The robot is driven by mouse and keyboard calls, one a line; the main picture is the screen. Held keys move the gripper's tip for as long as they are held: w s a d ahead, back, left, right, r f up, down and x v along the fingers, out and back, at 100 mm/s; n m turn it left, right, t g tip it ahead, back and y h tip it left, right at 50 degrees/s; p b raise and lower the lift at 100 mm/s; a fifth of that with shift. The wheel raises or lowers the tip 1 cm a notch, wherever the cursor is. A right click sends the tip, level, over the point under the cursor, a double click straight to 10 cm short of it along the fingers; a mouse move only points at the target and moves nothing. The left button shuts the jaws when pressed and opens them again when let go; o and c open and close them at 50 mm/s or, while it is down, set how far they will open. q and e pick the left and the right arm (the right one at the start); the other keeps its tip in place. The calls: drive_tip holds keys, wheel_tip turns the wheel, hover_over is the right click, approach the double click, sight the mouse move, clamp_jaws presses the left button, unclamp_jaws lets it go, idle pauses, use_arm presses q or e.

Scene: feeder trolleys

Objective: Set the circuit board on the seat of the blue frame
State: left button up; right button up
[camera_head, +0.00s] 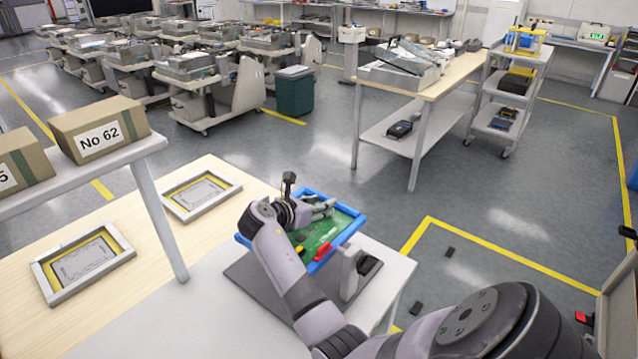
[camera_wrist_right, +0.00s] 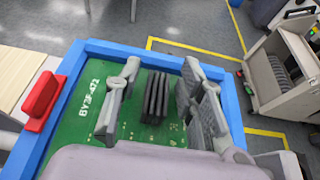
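The green circuit board (camera_head: 318,233) lies within the rim of the blue frame (camera_head: 343,245), which sits on a stand at the table edge in the head view. In the right wrist view the board (camera_wrist_right: 75,128) carries white lettering and a black finned part (camera_wrist_right: 157,97); the blue rim (camera_wrist_right: 232,110) surrounds it. I cannot tell whether the board rests on the seat. My right gripper (camera_head: 318,209) is over the board. Its fingers (camera_wrist_right: 158,100) are apart on either side of the finned part, with gaps. A red block (camera_wrist_right: 41,95) sits on the rim. My left gripper is out of view.
Two framed panels (camera_head: 58,288) lie on the wooden table at left. A shelf with cardboard boxes (camera_head: 98,128) stands above it. A dark plate (camera_head: 250,278) lies beneath the blue frame. A workbench (camera_head: 450,78) and trolley (camera_head: 500,90) stand behind, with open floor between.

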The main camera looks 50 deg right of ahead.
drive_tip(key=shift+o, duration=0.2)
drive_tip(key=shift+f, duration=0.1)
drive_tip(key=shift+a, duration=0.25)
drive_tip(key=v, duration=1.1)
drive_tip(key=shift+a+r, duration=0.2)
drive_tip(key=shift+r, duration=0.05)
